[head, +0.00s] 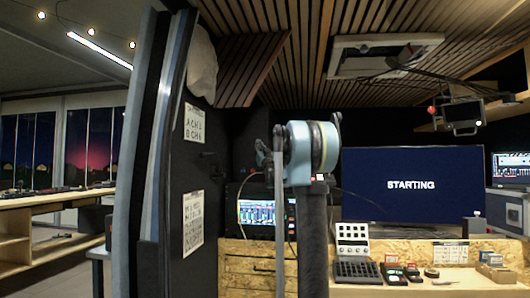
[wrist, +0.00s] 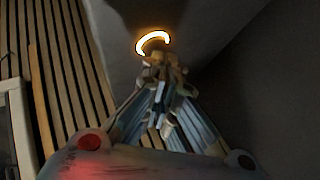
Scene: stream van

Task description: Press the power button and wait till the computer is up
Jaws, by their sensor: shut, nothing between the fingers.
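A large dark blue screen (head: 412,187) in the head view reads "STARTING". In the wrist view a ring glowing white and orange (wrist: 153,40) is lit on a dark grey surface; it looks like the power button. My gripper (wrist: 160,68) is shut and empty, its fingertips just below the ring in the picture. They cover the ring's lower part, and I cannot tell whether they touch it. In the head view my arm stands in the middle and I cannot make out the gripper or the button.
A wooden desk (head: 470,291) carries a button pad (head: 357,272) and several small devices. A small monitor with coloured bars (head: 256,213) stands left of my arm. A tall dark panel (head: 172,150) with paper sheets rises further left. A camera (head: 464,116) hangs at upper right.

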